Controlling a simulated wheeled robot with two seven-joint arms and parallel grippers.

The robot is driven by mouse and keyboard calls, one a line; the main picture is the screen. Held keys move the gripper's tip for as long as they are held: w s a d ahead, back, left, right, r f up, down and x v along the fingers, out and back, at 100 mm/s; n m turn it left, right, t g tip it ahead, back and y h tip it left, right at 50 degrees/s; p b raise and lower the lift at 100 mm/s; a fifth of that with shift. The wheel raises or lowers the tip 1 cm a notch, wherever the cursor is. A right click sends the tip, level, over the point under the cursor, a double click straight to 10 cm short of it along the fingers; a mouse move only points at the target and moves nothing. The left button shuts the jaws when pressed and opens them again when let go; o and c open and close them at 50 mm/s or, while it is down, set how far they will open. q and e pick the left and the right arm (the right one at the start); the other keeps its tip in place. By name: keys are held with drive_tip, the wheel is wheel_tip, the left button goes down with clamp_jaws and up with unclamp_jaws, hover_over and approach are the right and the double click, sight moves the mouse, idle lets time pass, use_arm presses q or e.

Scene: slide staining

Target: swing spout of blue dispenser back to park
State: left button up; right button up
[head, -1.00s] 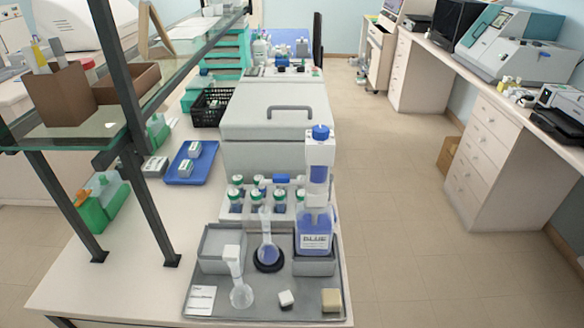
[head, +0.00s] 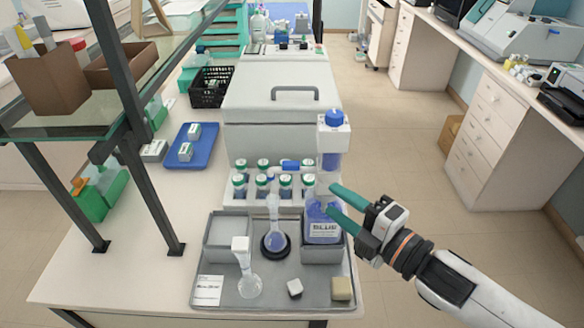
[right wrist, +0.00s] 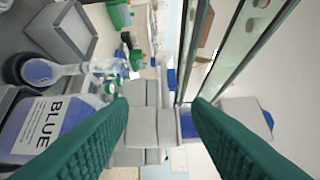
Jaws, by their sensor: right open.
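The blue dispenser's bottle (head: 322,230), labelled BLUE, stands upright at the right of a grey tray. Above it are a blue see-through column (head: 330,160), a white head (head: 333,130) and a blue cap (head: 334,117). In the right wrist view, the bottle (right wrist: 55,125) is at left and white parts (right wrist: 143,127) show between the fingers; contact is unclear. My left gripper is not in view.
The tray (head: 262,292) also holds a blue-filled flask (head: 275,238) on a black ring, a white-topped clear piece (head: 246,270) and two small blocks. Several green-capped vials (head: 263,180) stand behind. A large white box (head: 280,115) is further back. A shelf post (head: 150,195) stands left.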

sight(292, 171)
drive_tip(key=shift+n+y, duration=0.5)
drive_tip(key=shift+n, duration=0.2)
drive_tip(key=p+x, duration=0.1)
drive_tip(key=x, duration=0.2)
drive_tip(key=p+x, duration=0.1)
drive_tip(key=x, duration=0.3)
drive_tip(key=r+p+x, duration=0.1)
drive_tip(key=x, duration=0.2)
drive_tip(key=shift+a, duration=0.4)
drive_tip(key=shift+w+a+f+p, duration=0.15)
drive_tip(key=shift+w+a+p, duration=0.2)
drive_tip(key=shift+w+a, duration=0.15)
drive_tip(key=shift+d, duration=0.1)
clamp_jaws()
